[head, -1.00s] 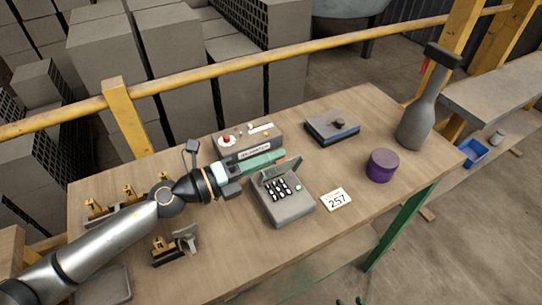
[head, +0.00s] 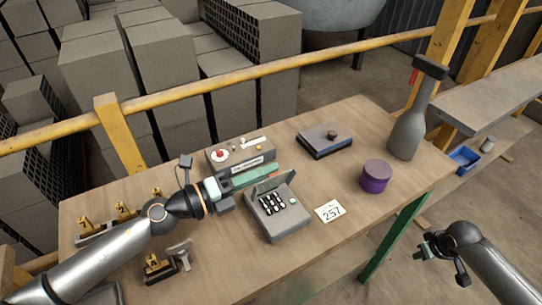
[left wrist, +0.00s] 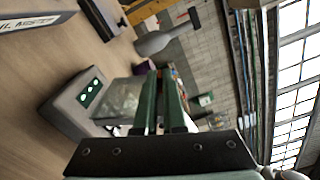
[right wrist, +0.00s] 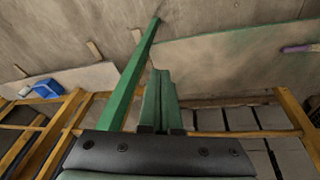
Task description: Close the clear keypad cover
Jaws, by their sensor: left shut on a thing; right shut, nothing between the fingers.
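The grey keypad box (head: 283,222) sits on the wooden table, with dark keys and a green key on its sloped top. Its clear cover (head: 272,183) stands raised at the box's back edge. In the left wrist view the cover (left wrist: 122,98) is a translucent panel rising from the keypad box (left wrist: 75,100). My left gripper (head: 262,174) is behind the keypad, its green fingers shut on the cover's edge; the exact contact is partly hidden. My right gripper (head: 428,246) is shut and empty, off the table's right side; its fingers (right wrist: 160,80) meet in the right wrist view.
A control box with a red button (head: 240,156) stands behind my left gripper. A dark flat box (head: 325,140), purple tin (head: 375,176), grey bottle (head: 405,135) and 257 card (head: 330,211) are to the right. Numbered hooks (head: 120,212) stand left.

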